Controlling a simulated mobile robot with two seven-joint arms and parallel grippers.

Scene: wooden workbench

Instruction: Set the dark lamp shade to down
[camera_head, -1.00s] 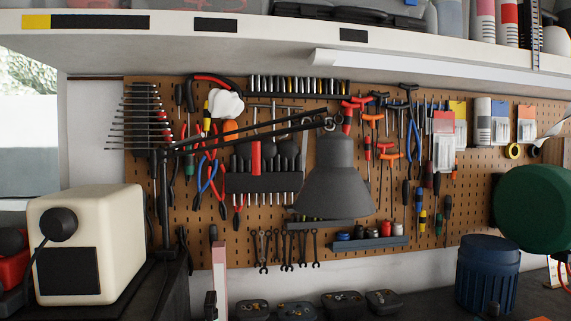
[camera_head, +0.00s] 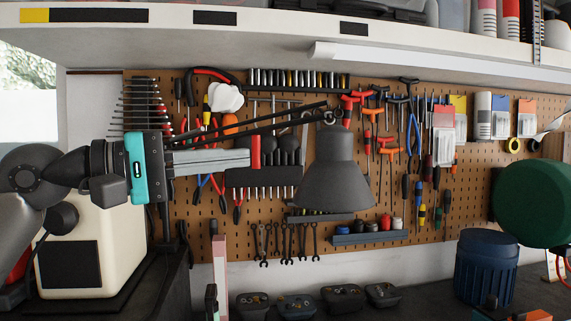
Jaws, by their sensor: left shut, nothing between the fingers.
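The dark grey lamp shade (camera_head: 335,180) hangs from a black jointed lamp arm (camera_head: 285,120) in front of the pegboard. Its wide opening faces mostly downward, and its inside is hidden. My left gripper (camera_head: 252,158), with a teal band on its body, reaches in from the left with its fingers pointing right. It is shut and empty. In the picture its tips end left of the shade, with a visible gap, just below the lamp arm. The gripper hides the lower part of the lamp arm and part of its post. My right gripper is not clearly visible.
A cream box-shaped device (camera_head: 100,255) stands behind my left arm. The pegboard (camera_head: 400,240) carries many tools. A green rounded object (camera_head: 533,203) and a dark blue bin (camera_head: 487,268) are at the right. Several small containers (camera_head: 343,297) stand along the bench back.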

